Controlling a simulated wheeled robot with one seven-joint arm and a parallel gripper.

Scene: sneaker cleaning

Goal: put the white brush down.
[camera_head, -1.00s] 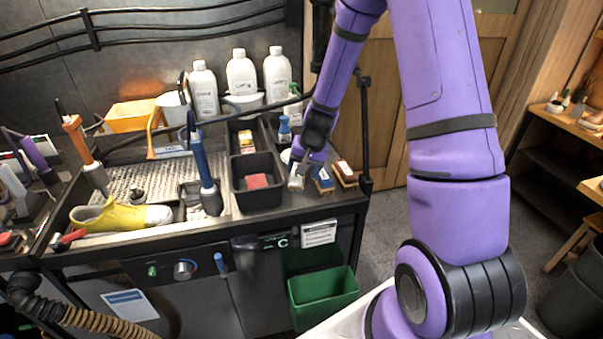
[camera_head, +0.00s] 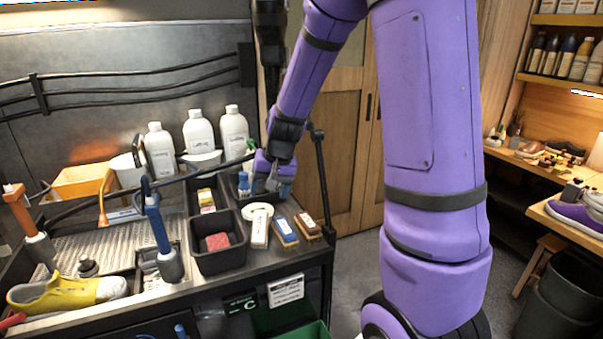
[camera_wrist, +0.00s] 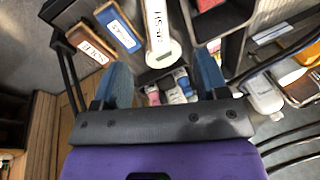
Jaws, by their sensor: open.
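The white brush (camera_head: 260,228) lies on the bench top in the head view, between the dark tray and the blue brush (camera_head: 284,231). It also shows in the wrist view (camera_wrist: 156,28), label up, just beyond the open jaws. My gripper (camera_head: 272,184) is above and behind the brush, apart from it. Its two blue fingers are spread with nothing held in the wrist view (camera_wrist: 162,62). Small bottles (camera_wrist: 166,92) show below, between the fingers.
A brown brush (camera_head: 308,226) lies right of the blue one. A dark tray (camera_head: 218,262) holds a red block. White bottles (camera_head: 198,132) stand at the back; a yellow shoe (camera_head: 62,292) lies left.

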